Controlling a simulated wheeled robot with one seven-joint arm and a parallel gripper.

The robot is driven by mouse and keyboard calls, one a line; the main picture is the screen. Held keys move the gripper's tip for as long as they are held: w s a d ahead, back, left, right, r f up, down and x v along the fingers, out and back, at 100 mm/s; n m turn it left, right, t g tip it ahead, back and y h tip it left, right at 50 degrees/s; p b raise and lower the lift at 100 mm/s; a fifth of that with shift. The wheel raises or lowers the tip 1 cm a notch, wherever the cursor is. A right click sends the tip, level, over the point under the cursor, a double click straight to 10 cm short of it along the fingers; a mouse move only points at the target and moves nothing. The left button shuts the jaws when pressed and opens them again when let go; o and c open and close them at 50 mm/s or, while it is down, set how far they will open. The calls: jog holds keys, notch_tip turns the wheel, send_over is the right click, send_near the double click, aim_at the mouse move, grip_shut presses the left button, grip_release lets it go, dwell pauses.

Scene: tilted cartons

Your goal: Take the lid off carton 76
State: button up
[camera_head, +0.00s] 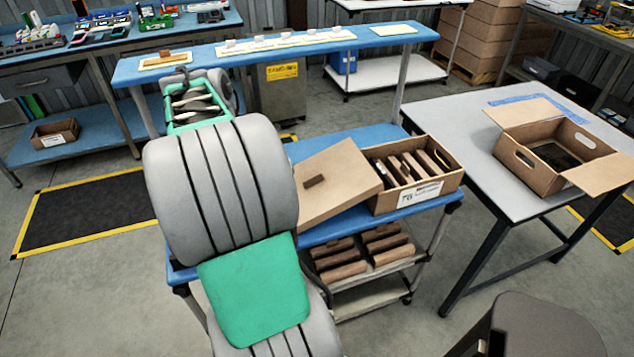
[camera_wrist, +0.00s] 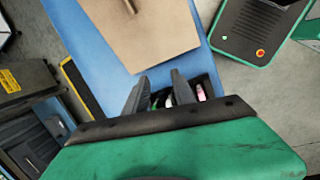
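Carton 76 (camera_head: 418,192) is an open brown box with "76" on its label, standing on the blue bench. Several dark brown pieces stand inside it. Its flat brown lid (camera_head: 345,171) is beside it on the left, tilted, with its right edge overlapping the carton's left side. Whether it touches the carton's rim is unclear. A small dark handle (camera_head: 314,181) sits on the lid. The wrist view shows the lid (camera_wrist: 150,40) beyond my gripper (camera_wrist: 157,88), whose two dark fingers are apart with nothing held between them.
Another open carton (camera_head: 545,175) with spread flaps stands on the grey table (camera_head: 455,120) at right. Several brown blocks (camera_head: 345,272) lie on the shelf under the bench. A raised blue shelf (camera_head: 215,57) runs behind. Floor at left is open, with a black mat (camera_head: 85,210).

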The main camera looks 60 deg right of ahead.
jog(key=n+g, duration=0.2)
send_near(313, 177)
jog(key=f, duration=0.2)
jog(key=shift+y, duration=0.4)
jog(key=x, duration=0.2)
jog(key=d+x, duration=0.1)
jog(key=x, duration=0.3)
jog(key=shift+s+d+f, duration=0.2)
jog(key=shift+s+d, duration=0.05)
jog(key=shift+s, duration=0.15)
jog(key=shift+d+f, duration=0.1)
jog(key=shift+f, duration=0.25)
jog(key=shift+c, duration=0.5)
grip_shut()
